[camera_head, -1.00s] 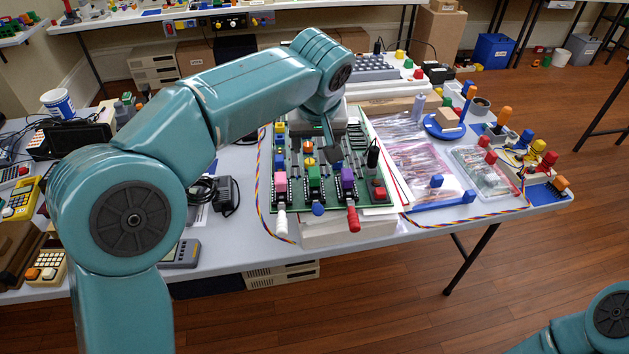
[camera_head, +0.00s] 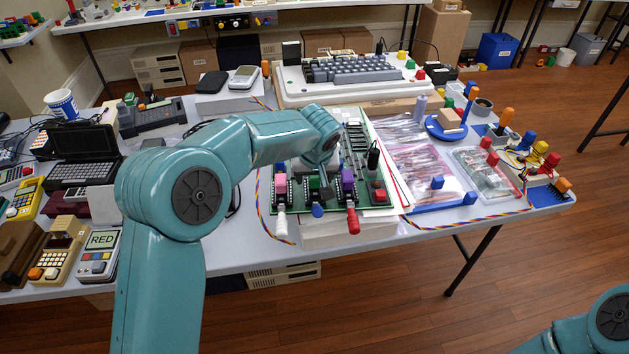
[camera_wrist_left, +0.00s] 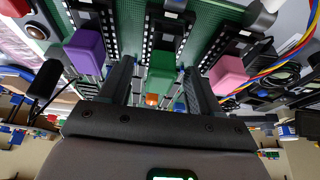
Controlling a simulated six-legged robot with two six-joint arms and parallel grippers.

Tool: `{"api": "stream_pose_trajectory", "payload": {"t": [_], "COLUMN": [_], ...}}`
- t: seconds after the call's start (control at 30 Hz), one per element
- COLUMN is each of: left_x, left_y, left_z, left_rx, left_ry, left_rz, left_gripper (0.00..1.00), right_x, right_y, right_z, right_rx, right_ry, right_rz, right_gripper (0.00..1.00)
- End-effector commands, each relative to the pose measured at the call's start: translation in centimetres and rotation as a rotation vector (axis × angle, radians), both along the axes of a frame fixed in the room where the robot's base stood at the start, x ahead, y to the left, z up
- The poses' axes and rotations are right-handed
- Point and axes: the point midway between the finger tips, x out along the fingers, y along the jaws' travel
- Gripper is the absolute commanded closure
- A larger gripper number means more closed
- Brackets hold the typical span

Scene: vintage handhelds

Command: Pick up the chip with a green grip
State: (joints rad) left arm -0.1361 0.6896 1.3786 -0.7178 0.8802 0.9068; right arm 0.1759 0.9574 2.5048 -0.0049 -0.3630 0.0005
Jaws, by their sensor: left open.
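The chip with a green grip (camera_head: 314,182) sits in the middle socket of a green circuit board (camera_head: 375,208). A chip with a pink grip (camera_head: 280,183) is on its left and one with a purple grip (camera_head: 348,180) on its right. My left gripper (camera_wrist_left: 160,70) is open over the board, its fingers pointing at it. In the wrist view the green grip (camera_wrist_left: 162,78) shows between the two fingers; I cannot tell whether they touch it. There the purple grip (camera_wrist_left: 85,50) is left and the pink grip (camera_wrist_left: 228,75) right, outside the fingers.
White (camera_head: 281,222), blue (camera_head: 317,209) and red (camera_head: 353,220) lever knobs stand along the board's front edge. A black upright probe-like part (camera_head: 373,158) stands at the board's right. A grey keyboard (camera_head: 355,70) lies behind. Bagged parts (camera_head: 425,170) lie to the right.

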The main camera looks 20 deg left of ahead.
Motion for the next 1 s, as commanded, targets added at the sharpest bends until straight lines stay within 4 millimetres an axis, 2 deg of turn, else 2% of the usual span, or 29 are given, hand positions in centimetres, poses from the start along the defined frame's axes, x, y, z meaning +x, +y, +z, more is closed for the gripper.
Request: {"api": "stream_pose_trajectory", "payload": {"t": [0.27, 0.3, 0.47, 0.8, 1.0], "left_x": [0.3, 0.3, 0.3, 0.3, 0.3], "left_y": [0.1, 0.1, 0.1, 0.1, 0.1], "left_z": [-0.6, -0.6, -0.6, -0.3, 1.9], "left_rx": [0.0, 0.0, 0.0, -0.001, -0.001], "left_ry": [-0.001, -0.001, 0.0, -0.001, -0.005], "left_rz": [0.001, 0.001, 0.001, 0.001, 0.002], "left_gripper": [0.37, 0.43, 0.95, 0.96, 0.96], "right_x": [0.0, 0.0, 0.0, 0.0, 0.0], "right_y": [0.0, 0.0, 0.0, 0.0, 0.0], "right_z": [0.0, 0.0, 0.0, 0.1, 0.1], "right_rx": [0.0, 0.0, 0.0, 0.0, 0.0], "right_ry": [0.0, 0.0, 0.0, 0.0, 0.0], "right_rz": [0.0, 0.0, 0.0, 0.0, 0.0], "right_gripper": [0.0, 0.0, 0.0, 0.0, 0.0]}}
